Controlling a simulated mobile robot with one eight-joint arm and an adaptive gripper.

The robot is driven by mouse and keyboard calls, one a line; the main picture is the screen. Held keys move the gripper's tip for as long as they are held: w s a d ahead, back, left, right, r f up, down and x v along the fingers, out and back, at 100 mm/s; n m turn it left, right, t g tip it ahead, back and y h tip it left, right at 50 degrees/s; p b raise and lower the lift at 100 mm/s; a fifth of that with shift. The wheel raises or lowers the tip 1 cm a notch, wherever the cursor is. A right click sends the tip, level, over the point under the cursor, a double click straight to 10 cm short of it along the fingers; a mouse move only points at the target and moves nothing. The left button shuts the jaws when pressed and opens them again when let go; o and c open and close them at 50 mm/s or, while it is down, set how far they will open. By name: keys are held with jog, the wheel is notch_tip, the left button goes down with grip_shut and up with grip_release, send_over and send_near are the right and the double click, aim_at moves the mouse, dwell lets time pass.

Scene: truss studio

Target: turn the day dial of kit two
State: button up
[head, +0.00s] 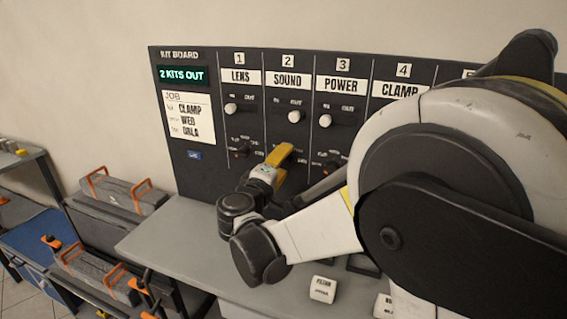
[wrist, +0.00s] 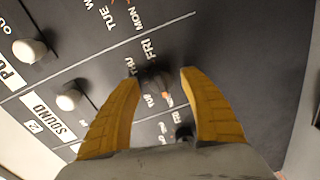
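The day dial of kit two (wrist: 154,84) is a dark round knob in the SOUND column, with day letters around it. In the wrist view it lies between the two yellow fingertips of my gripper (wrist: 159,76). The fingers are apart, and I cannot tell whether they touch the dial. A small orange mark shows at its lower right; its exact setting is unclear. In the head view my gripper (head: 288,161) is at the lower part of the SOUND column and hides this dial. The kit board (head: 182,115) lists CLAMP, WED and GALA on its job card.
The white SOUND knob (head: 294,116) is above my gripper. The LENS dial (head: 241,150) and POWER knob (head: 325,121) are in neighbouring columns. A grey bench (head: 165,240) is below, with a white FILLAR-like block (head: 322,289). Grey cases (head: 125,192) stand at the left.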

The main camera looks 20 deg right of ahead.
jog(key=v, duration=1.2)
jog(key=s+d+f+m+g+y, duration=0.2)
jog(key=s+d+f, duration=0.1)
jog(key=s, duration=0.1)
jog(key=s+d+f+m+g+y+b, duration=0.1)
jog(key=s+d+f+g+y, duration=0.1)
jog(key=s+d+f, duration=0.2)
jog(key=s+d+f+m+g+y+b, duration=0.1)
jog(key=s+d+f+m+g+y, duration=0.1)
jog(key=s, duration=0.4)
jog(key=shift+s+d+f+m+g, duration=0.1)
jog(key=shift+d+f+m+g, duration=0.25)
jog(key=shift+d+f, duration=0.6)
jog(key=s+a+f+m+y, duration=0.2)
jog(key=s+a+m+y, duration=0.1)
jog(key=s, duration=0.3)
jog(key=shift+a+y+b, duration=0.3)
jog(key=shift+y+b, duration=0.1)
jog(key=shift+y, duration=0.2)
